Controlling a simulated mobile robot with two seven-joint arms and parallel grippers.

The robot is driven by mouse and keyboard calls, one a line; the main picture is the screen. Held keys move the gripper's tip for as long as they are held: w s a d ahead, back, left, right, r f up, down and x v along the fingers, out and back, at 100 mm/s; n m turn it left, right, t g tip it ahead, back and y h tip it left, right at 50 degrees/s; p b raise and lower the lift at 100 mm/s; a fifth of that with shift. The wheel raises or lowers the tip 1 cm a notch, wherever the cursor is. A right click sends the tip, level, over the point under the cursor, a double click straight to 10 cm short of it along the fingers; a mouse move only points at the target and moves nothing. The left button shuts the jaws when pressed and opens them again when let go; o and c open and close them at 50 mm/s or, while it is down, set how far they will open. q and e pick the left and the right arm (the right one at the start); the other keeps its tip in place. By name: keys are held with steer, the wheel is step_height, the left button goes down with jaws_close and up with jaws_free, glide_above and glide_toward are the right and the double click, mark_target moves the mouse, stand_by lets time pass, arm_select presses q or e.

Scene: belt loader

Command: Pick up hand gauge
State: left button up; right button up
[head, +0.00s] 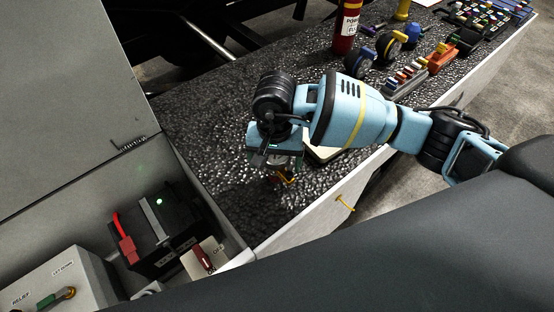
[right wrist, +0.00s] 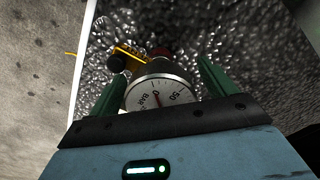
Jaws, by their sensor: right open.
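The hand gauge (right wrist: 158,94) has a round white dial marked BAR in a metal rim. In the right wrist view it sits between the two green fingers of my right gripper (right wrist: 162,85). The fingers are open, one on each side of the dial, and I cannot tell whether either touches it. A yellow part with a black knob (right wrist: 119,61) and a dark red part lie just beyond the dial. In the head view my right gripper (head: 273,164) points down over the near part of the textured dark surface, and the gauge (head: 279,161) is partly hidden beneath it. My left gripper is not in view.
A red bottle (head: 346,30), several tools and an orange block (head: 438,58) stand farther along the dark surface (head: 200,120). A black box with a red handle (head: 125,240) and a grey panel (head: 60,285) are at lower left. The surface left of my gripper is clear.

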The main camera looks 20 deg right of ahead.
steer(key=shift+f, duration=0.8)
steer(key=shift+c, duration=0.2)
steer(key=c, duration=1.4)
steer(key=shift+r, duration=0.1)
